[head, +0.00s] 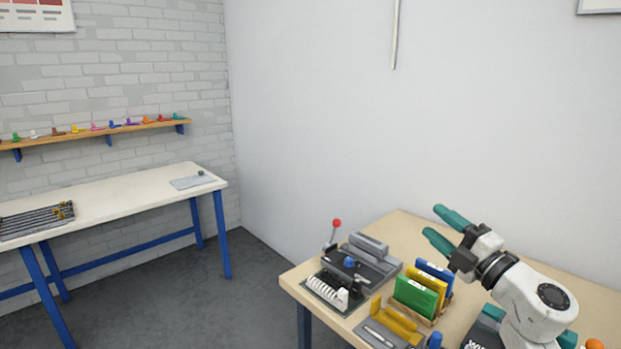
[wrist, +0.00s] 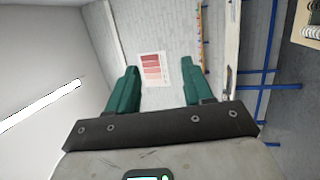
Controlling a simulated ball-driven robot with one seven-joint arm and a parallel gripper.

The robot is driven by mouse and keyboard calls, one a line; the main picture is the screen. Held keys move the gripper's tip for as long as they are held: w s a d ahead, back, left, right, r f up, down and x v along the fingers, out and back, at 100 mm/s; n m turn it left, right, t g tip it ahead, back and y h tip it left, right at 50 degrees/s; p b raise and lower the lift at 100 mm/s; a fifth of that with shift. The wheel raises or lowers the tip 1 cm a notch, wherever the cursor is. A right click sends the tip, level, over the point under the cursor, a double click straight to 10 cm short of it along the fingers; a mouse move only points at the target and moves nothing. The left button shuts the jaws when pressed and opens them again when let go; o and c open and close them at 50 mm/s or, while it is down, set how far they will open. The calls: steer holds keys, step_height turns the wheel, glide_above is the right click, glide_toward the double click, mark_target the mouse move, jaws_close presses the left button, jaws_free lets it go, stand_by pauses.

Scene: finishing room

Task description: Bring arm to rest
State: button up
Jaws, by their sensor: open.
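My gripper (head: 438,225) is raised above the back right part of the wooden table (head: 399,222) in the head view. Its two green fingers are apart with nothing between them, and they point up and to the left. In the wrist view my gripper (wrist: 156,88) also shows open and empty, with the far brick wall and a red-and-white poster (wrist: 154,69) beyond the fingers. The arm is bent, and its lower part is cut off by the bottom edge of the head view.
On the table stand a grey device with a red-knobbed lever (head: 336,224), a white-toothed piece (head: 333,288), green (head: 414,297) and blue folders, and a yellow tool (head: 397,322). A white-topped bench (head: 120,203) stands left. Open floor lies between.

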steer(key=s+d+f+m+g+h, duration=0.3)
steer(key=s+f+m+h, duration=0.5)
steer(key=f+m, duration=0.4)
steer(key=s+d+f+m+g+h, duration=0.35)
steer(key=s+f+m+h, duration=0.35)
steer(key=s+f+m, duration=0.35)
steer(key=s+a+f+g+y, duration=0.1)
steer(key=s+a+f+g, duration=0.1)
steer(key=s, duration=0.7)
steer(key=s+a+f+g+y, duration=0.2)
steer(key=s+f+g, duration=0.3)
steer(key=s, duration=0.5)
steer(key=s+a+f+g+y, duration=0.2)
steer(key=s+a+f+g, duration=0.1)
steer(key=s+f, duration=0.4)
steer(key=shift+s+f+m+g, duration=0.2)
steer(key=shift+s+m+g, duration=0.25)
steer(key=shift+s, duration=0.8)
steer(key=shift+c, duration=0.4)
steer(key=shift+c, duration=0.4)
